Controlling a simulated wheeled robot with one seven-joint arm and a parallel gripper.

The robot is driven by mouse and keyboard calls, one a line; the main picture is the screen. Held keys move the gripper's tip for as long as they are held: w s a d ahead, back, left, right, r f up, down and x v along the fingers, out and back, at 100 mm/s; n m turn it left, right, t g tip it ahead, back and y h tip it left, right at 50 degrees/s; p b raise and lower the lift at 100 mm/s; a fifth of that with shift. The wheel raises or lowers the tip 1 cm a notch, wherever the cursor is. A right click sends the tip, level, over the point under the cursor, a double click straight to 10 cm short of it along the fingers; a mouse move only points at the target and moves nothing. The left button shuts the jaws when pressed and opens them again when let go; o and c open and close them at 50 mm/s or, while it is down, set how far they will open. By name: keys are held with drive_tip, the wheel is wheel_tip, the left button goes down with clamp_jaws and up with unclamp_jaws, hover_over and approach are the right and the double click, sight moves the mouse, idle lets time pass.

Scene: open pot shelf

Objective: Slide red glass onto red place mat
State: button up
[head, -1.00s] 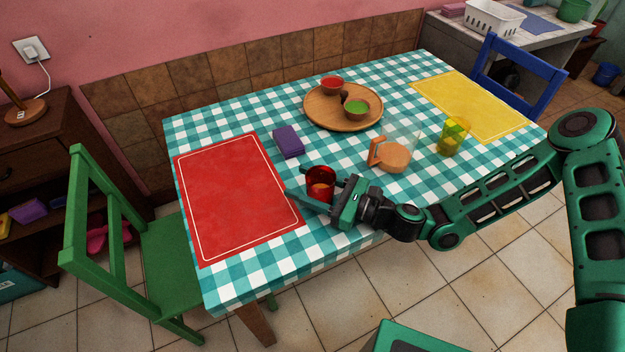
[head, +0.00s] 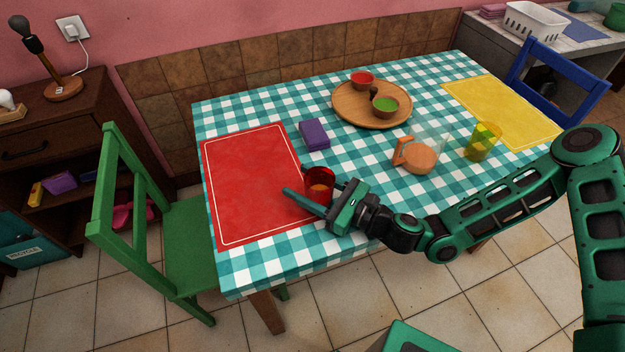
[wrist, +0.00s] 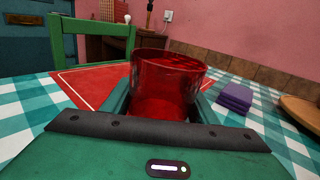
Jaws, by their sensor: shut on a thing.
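My gripper (head: 310,194) is shut on the red glass, one finger on each side, low near the table. In the wrist view the glass (wrist: 167,85) stands between the fingers, with the red mat (wrist: 95,82) behind and to the left of it. The glass's base is hidden there by my gripper.
A purple stack (head: 314,134) lies beyond the glass. A clear jug (head: 416,155) with an orange handle, a yellow glass (head: 482,142) and a wooden tray (head: 345,103) with bowls stand to the right. A green chair (head: 150,190) is at the table's left side. The mat is bare.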

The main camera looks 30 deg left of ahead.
drive_tip(key=shift+s+a, duration=2.9)
drive_tip(key=shift+s, duration=0.15)
drive_tip(key=o, duration=1.3)
drive_tip(key=shift+o, duration=0.2)
drive_tip(key=d, duration=1.1)
drive_tip(key=shift+s, duration=0.2)
